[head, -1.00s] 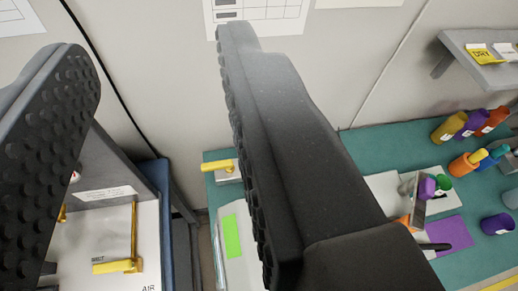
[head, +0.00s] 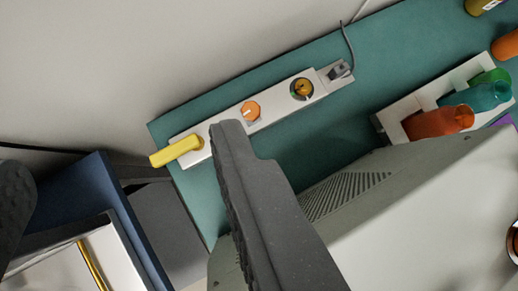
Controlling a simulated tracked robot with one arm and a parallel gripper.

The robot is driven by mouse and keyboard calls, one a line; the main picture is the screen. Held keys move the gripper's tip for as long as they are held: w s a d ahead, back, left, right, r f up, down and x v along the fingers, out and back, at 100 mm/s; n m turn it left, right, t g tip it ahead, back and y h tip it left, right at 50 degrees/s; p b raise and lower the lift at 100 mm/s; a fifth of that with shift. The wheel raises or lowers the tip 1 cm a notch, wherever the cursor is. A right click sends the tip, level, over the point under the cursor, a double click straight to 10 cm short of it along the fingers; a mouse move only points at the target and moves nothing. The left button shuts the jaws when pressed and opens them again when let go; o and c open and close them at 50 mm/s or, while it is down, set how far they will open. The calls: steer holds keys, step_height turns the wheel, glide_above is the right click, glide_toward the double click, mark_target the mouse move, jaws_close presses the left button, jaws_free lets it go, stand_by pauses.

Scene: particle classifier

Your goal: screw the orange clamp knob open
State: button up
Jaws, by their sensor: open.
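An orange knob (head: 250,111) with a pale mark sits on a narrow white panel (head: 222,122) at the back edge of the teal bench. On its right is a dark round dial with an orange centre (head: 302,88); I cannot tell for sure which of the two is the clamp knob. A yellow handle (head: 177,152) sticks out from the panel's left end. My gripper (head: 120,155) is open and empty, its fingers wide apart. The right fingertip shows just below the orange knob and hides part of the panel's lower edge. The left finger is cut off at the picture's left edge.
A grey-white machine housing (head: 400,215) with vent slots fills the lower right. A white rack (head: 392,125) of coloured bottles stands at the right. A blue-edged cabinet (head: 110,190) is at the lower left. Teal bench (head: 310,140) is bare between panel and housing.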

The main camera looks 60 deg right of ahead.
steer(key=w+d+f+m+g+p, duration=0.1)
steer(key=w+d+f+m+g, duration=0.2)
steer(key=f, duration=0.9)
steer(key=g+h+p, duration=0.2)
glide_toward(252, 110)
steer(key=p+x, duration=0.1)
steer(key=x, duration=0.8)
steer(key=shift+a, duration=0.1)
steer(key=c, duration=1)
steer(key=shift+d+m, duration=0.3)
steer(key=shift+d, duration=0.05)
steer(key=shift+a, duration=0.25)
